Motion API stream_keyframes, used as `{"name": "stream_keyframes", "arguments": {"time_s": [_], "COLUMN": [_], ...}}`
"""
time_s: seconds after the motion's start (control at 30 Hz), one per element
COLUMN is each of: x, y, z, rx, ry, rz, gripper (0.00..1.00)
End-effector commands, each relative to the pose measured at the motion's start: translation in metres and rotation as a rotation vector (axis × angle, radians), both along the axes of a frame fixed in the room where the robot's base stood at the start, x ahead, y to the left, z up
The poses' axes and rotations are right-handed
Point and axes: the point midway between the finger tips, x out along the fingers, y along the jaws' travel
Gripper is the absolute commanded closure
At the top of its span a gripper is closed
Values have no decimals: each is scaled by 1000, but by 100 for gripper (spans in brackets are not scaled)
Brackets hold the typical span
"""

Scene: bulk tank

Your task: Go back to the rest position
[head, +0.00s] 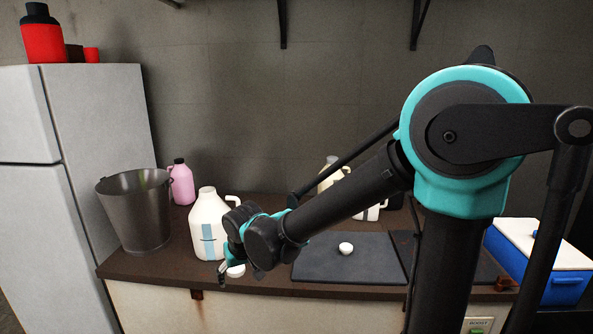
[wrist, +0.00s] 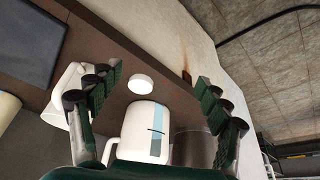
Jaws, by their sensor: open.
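My gripper (head: 226,268) is open and empty. It hangs at the counter's front edge, in front of a white jug (head: 208,228) with a blue label. In the wrist view the two dark fingers (wrist: 157,88) are spread wide, with a white round cap (wrist: 141,84) showing between them and the jug (wrist: 132,132) nearer the camera. The cap also shows in the head view (head: 236,271), on the counter beside the gripper. My arm stretches out to the left over the counter and hides part of what stands behind it.
The brown counter (head: 170,267) holds a metal bucket (head: 135,220), a pink bottle (head: 181,184), a dark board (head: 375,266) with a small white object (head: 346,248), and more white containers behind my arm. A blue cooler (head: 515,256) stands right; a fridge (head: 105,110) stands left.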

Motion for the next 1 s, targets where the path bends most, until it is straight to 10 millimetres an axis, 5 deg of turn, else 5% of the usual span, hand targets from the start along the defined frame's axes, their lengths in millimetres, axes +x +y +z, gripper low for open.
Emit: {"name": "stream_keyframes", "arguments": {"time_s": [0.37, 0.53, 0.8, 1.0], "x": [13, 9, -28, -65], "y": [-90, -161, -276, -329], "z": [-5, -12, -32, -49], "rx": [-4, -6, -4, -2], "ry": [7, 12, 18, 19], "rz": [-100, -183, -338, -432], "gripper": [23, 23, 23, 23]}}
